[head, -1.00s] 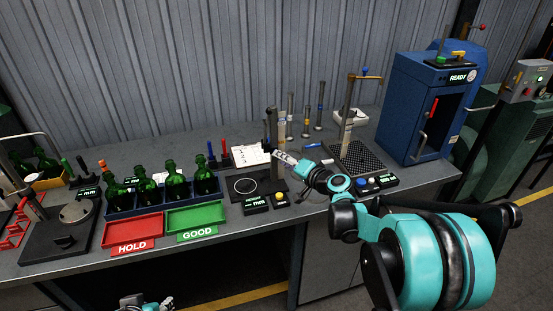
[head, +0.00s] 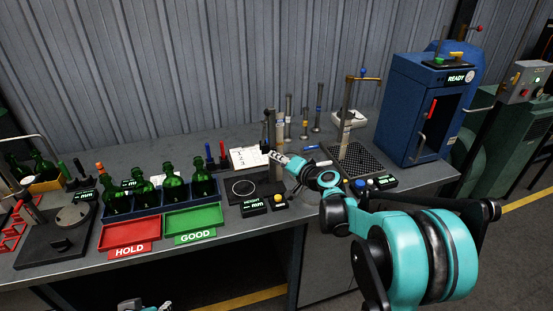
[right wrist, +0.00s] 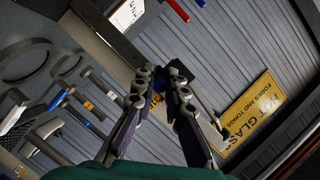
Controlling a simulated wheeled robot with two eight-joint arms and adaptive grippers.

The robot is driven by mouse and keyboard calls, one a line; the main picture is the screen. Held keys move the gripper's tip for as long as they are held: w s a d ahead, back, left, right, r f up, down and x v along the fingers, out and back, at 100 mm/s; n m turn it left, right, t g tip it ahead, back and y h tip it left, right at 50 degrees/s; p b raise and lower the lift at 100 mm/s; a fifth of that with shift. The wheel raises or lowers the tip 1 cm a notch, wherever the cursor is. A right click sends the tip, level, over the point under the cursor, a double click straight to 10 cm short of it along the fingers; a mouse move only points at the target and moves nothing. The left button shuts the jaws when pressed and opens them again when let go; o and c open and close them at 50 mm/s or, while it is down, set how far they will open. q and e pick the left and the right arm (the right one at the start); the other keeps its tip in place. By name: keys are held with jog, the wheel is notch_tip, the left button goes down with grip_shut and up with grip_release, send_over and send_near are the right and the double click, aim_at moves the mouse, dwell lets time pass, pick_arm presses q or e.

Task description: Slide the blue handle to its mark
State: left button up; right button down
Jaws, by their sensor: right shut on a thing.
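My right gripper (head: 276,156) is at the upright post of the height gauge (head: 267,128) in the middle of the bench. In the right wrist view its two fingers (right wrist: 161,86) meet around a small dark blue piece, the blue handle (right wrist: 159,82), mostly hidden between the fingertips. The gauge's black base (head: 245,187) has a pale ring, with a HEIGHT display (head: 254,206) in front. I cannot make out the mark. My left gripper (head: 145,305) shows only in part at the bottom edge of the head view, and its jaws are unclear.
Left of the gauge are a red HOLD tray (head: 130,234), a green GOOD tray (head: 192,220) and green bottles (head: 173,187) in a blue rack. Right of it stand several upright gauges, a perforated plate (head: 358,163) and a blue cabinet (head: 412,110).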

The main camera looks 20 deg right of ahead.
notch_tip(320, 180, up, 9)
jog(key=p, duration=0.5)
jog(key=shift+f+p, duration=0.15)
jog(key=shift+p, duration=0.2)
jog(key=shift+f, duration=0.1)
jog(key=c, duration=1.6)
grip_release()
jog(key=v, duration=1.2)
